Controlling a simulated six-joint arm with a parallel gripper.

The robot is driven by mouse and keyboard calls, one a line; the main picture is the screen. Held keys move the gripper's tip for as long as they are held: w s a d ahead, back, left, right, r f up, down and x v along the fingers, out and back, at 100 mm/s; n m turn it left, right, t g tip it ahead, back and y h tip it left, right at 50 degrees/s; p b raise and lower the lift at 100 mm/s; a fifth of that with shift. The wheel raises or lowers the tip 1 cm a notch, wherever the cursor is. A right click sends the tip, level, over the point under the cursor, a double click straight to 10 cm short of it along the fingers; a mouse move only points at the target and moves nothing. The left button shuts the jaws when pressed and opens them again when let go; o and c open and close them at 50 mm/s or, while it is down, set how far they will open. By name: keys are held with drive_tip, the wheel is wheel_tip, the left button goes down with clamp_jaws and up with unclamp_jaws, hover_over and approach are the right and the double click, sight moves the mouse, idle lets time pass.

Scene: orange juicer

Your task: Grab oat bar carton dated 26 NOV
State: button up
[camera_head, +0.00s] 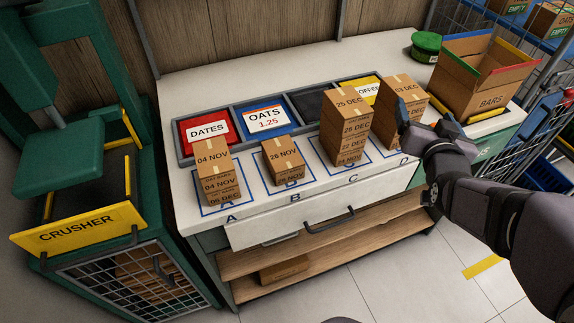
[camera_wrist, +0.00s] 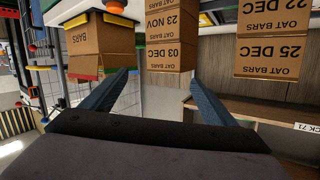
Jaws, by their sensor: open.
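On square B stands a low brown oat bar carton (camera_head: 283,160); its small label reads like 26 NOV, though the second digit could be an 8. Square A holds a stack labelled 04 NOV (camera_head: 214,170) over 06 DEC. Square C holds a tall stack (camera_head: 345,125) topped by 25 DEC. Square D holds a stack (camera_head: 399,105) topped by 03 DEC, with 23 NOV beneath in the inverted wrist view (camera_wrist: 172,52). My gripper (camera_head: 428,130) is open and empty, close in front of the D stack. The wrist view shows its fingers (camera_wrist: 160,80) spread, with that stack beyond them.
Behind the stacks are a red DATES bin (camera_head: 207,130), a blue OATS bin (camera_head: 265,117) and a COFFEE bin (camera_head: 366,89). An open BARS box (camera_head: 470,80) stands at right, a green crusher (camera_head: 75,165) at left. A drawer handle (camera_head: 328,221) projects from the counter front.

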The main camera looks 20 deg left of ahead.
sight(275, 140)
drive_tip(key=s+a+r+n+t+y+b, duration=0.1)
drive_tip(key=s+a+r+n+t+y, duration=0.2)
drive_tip(key=a, duration=0.7)
drive_tip(key=s+a+r+n+t+y+b, duration=0.15)
drive_tip(key=s+a+y, duration=0.4)
drive_tip(key=a, duration=0.55)
drive_tip(key=s+a+f+n+g+b, duration=0.1)
drive_tip(key=s+f+g, duration=0.1)
drive_tip(key=f, duration=0.4)
drive_tip(key=s+a+f+n+g+b, duration=0.1)
drive_tip(key=s+a+f+g, duration=0.1)
drive_tip(key=f, duration=0.4)
drive_tip(key=s+a+f+n+g+y+b, duration=0.1)
drive_tip(key=s+f+n+g, duration=0.1)
drive_tip(key=f, duration=0.4)
drive_tip(key=shift+a+f+g, duration=0.1)
drive_tip(key=shift+a+g, duration=0.1)
drive_tip(key=shift+g, duration=0.25)
drive_tip(key=shift+r+p+x, duration=0.2)
drive_tip(key=shift+p+x, duration=0.3)
drive_tip(key=shift+x, duration=1.1)
drive_tip(key=shift+r+p+x, duration=0.25)
drive_tip(key=shift+p+x, duration=0.25)
drive_tip(key=shift+x, duration=1.1)
drive_tip(key=shift+w+a, duration=0.25)
drive_tip(key=shift+a, duration=0.2)
